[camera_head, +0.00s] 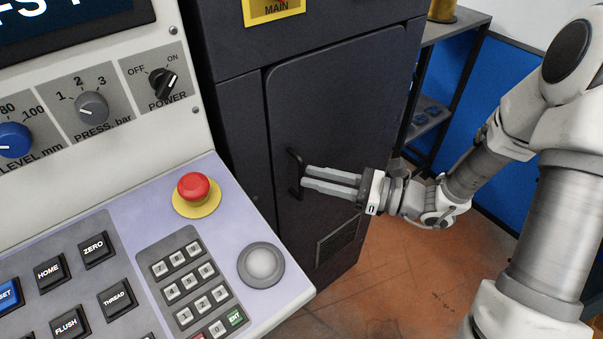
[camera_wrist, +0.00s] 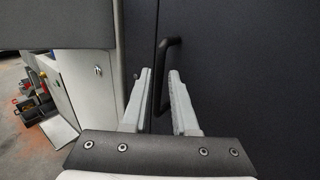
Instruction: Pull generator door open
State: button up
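The generator door (camera_head: 335,125) is a dark panel in the tall dark cabinet, and it looks closed in the head view. Its black bar handle (camera_head: 294,172) is near the door's left edge. My gripper (camera_head: 303,179) points at the handle, with its tips close to it. In the wrist view the handle (camera_wrist: 167,62) stands upright and shows between the two gripper fingers (camera_wrist: 160,75). The fingers are apart, with a gap between them. I cannot tell whether either finger touches the handle. The dark door face (camera_wrist: 250,70) fills the right side of the wrist view.
The control console (camera_head: 110,250) with a red emergency button (camera_head: 194,187) stands at the left, close to the handle. A metal shelf (camera_head: 430,120) and blue wall panel (camera_head: 500,80) are behind, at the right. Tiled floor (camera_head: 400,270) lies open in front of the door.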

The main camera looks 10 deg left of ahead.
aim_at(302, 196)
jog(key=shift+w+a, duration=0.2)
jog(key=shift+a, duration=1.5)
grip_shut()
